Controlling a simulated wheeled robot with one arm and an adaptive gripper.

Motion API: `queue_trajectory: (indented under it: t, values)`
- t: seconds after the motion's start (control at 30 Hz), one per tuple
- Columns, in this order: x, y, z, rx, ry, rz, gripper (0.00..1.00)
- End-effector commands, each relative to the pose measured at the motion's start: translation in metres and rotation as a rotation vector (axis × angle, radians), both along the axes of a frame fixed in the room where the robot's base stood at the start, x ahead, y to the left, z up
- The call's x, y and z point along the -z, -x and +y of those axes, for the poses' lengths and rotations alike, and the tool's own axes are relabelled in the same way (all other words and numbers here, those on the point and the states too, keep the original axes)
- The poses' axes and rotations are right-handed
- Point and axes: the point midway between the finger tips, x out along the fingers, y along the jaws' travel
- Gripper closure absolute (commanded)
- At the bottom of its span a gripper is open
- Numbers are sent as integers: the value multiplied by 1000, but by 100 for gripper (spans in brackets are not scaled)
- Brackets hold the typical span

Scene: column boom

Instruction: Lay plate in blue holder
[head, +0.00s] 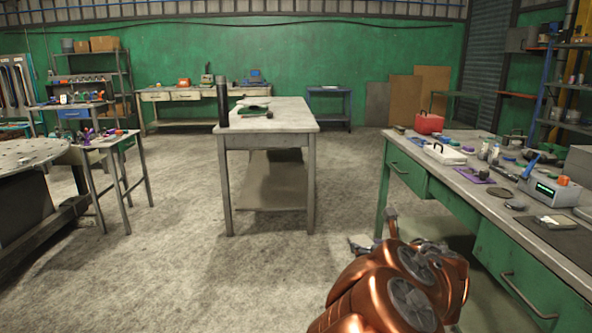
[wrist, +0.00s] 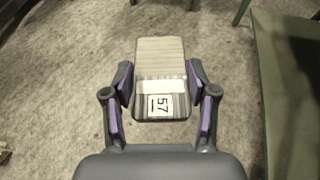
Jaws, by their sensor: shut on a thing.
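The plate (wrist: 160,60) is a flat rectangular piece with a pale, finely lined far part and a dark striped near end. That near end bears a white label reading 57. My gripper (wrist: 160,82) is shut on it, with a purple-padded finger at each side, and holds it above the concrete floor. In the head view my gripper (head: 372,231) is low, left of the green workbench, mostly behind my copper arm; I cannot make out the plate there. I cannot pick out the blue holder for certain in either view.
The green workbench (head: 455,190) on the right carries many small items, including a red toolbox (head: 429,123) and a white case (head: 444,154). A grey table (head: 270,129) ahead carries a dark cylinder (head: 223,104) and a green item (head: 256,113). Floor between them is clear.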

Motion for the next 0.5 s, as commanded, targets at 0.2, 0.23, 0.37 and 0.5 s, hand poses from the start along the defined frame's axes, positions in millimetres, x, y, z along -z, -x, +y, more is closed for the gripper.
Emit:
queue_trajectory:
  t: [0.2,0.23,0.37,0.5]
  values:
    - [-29,-5,1,52,5,5,100]
    - [-32,-5,1,62,7,6,100]
    - [-53,-8,1,111,11,10,100]
    - [-76,-11,1,173,14,14,100]
